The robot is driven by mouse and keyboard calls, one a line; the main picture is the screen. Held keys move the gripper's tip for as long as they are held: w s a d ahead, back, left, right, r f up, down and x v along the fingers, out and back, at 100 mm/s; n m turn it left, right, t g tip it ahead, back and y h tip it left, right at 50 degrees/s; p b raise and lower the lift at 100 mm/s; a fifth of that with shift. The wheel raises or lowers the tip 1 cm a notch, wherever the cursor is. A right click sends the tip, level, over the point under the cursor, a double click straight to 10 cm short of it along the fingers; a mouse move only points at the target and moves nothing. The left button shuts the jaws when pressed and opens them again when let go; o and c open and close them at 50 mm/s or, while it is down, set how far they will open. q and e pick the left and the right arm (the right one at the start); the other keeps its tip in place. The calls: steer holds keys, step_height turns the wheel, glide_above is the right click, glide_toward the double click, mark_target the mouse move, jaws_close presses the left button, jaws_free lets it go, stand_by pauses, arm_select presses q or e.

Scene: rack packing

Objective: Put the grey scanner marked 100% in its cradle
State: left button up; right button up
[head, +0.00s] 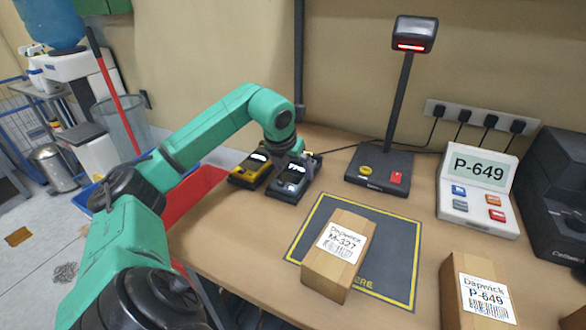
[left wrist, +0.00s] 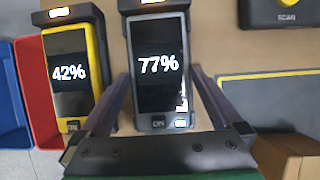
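A grey scanner (left wrist: 160,65) reads 77% in the left wrist view; no scanner reading 100% shows. Its top end is at a dark cradle (left wrist: 152,5), and it appears to sit in it. In the head view the grey scanner (head: 291,180) is at the table's back left. A yellow scanner (head: 250,168) stands to its left and reads 42% in the left wrist view (left wrist: 68,72). My left gripper (left wrist: 160,75) is open, one finger on each side of the grey scanner, with small gaps visible. My right gripper is not in view.
A box marked M-327 (head: 338,258) stands on the dark yellow-edged mat (head: 393,250). A box marked P-649 (head: 478,295) is at front right. A scanner post (head: 397,100), a P-649 display (head: 480,172) and a red bin (head: 195,200) are nearby.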

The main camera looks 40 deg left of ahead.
arm_select(q)
steer(key=shift+r, duration=0.15)
steer(key=p+v, duration=0.1)
steer(key=v, duration=1)
steer(key=shift+s+r, duration=0.15)
steer(key=shift+r, duration=0.2)
